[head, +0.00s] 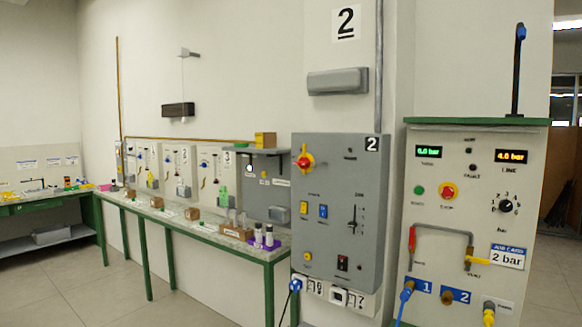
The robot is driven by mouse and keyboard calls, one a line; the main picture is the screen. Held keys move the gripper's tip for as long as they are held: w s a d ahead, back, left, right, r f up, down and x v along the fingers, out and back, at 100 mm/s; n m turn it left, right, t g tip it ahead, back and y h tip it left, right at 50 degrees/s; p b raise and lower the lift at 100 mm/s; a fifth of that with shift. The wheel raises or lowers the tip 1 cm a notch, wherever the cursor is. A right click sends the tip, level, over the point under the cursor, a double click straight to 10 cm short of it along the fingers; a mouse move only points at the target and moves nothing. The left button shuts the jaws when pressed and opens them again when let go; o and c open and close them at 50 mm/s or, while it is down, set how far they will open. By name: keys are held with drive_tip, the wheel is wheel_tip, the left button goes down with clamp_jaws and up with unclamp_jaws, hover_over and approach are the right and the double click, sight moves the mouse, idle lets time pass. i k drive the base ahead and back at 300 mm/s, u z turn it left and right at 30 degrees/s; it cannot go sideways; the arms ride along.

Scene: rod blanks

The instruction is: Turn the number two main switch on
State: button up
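The number two cabinet (335,215) is a grey box on the wall, with a black label "2" at its top right corner. Its main switch (303,161) is a red rotary handle on a yellow plate at the upper left of the door. The handle is too small to tell whether it stands at on or off. Lower on the door are a yellow switch (304,207), a blue switch (323,211), a vertical slider (353,219) and a small yellow button (307,256). My gripper is not in view.
A pale control panel (468,215) with a green top stands right of the cabinet, with displays, knobs and blue hose fittings. A green-framed bench (190,226) with bottles and small blocks runs along the wall to the left. Open floor (90,285) shows at lower left.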

sight(304, 162)
drive_tip(key=u, duration=0.85)
drive_tip(key=i, duration=0.7)
drive_tip(key=u, duration=0.9)
drive_tip(key=i, duration=1.55)
drive_tip(key=z, duration=0.7)
